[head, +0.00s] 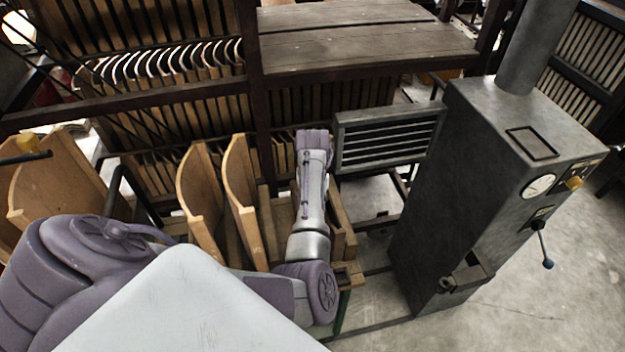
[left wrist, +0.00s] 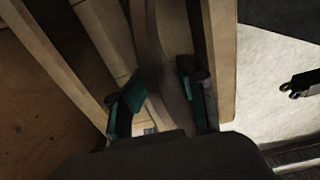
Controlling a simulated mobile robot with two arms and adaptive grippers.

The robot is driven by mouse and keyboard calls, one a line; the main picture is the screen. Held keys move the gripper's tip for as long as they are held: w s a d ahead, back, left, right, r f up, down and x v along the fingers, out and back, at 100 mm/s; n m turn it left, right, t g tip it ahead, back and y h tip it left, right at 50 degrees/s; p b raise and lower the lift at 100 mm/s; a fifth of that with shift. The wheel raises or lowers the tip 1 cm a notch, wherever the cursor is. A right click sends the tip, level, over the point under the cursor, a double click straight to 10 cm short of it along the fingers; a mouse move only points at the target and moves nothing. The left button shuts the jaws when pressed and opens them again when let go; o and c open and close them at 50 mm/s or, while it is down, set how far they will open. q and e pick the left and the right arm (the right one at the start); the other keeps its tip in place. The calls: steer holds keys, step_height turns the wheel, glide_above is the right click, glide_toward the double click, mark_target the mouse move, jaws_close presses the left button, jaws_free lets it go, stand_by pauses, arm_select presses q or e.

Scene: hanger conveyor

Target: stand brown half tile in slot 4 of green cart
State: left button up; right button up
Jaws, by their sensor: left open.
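In the left wrist view, my left gripper (left wrist: 160,85) is open, with its teal-padded fingers on either side of a brown curved tile (left wrist: 150,35), probably the brown half tile. The tile stands between wooden bars, and contact with the pads is unclear. In the head view, my forearm reaches over the wooden rack of the cart (head: 342,216) and hides the gripper and that tile. A green leg (head: 342,309) shows below the rack. Two tan curved tiles (head: 241,185) stand upright left of my forearm. Slot numbers are not readable. My right gripper is out of view.
A dark metal cabinet (head: 440,200) with a gauge and lever stands to the right. A slatted grey vent (head: 388,137) is just right of my wrist. Larger tan boards (head: 62,185) stand at left. Wooden racks fill the back. Floor at lower right is clear.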

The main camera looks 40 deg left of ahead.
arm_select(q)
step_height(320, 180, up, 11)
steer(key=shift+f, duration=0.1)
stand_by(0.6)
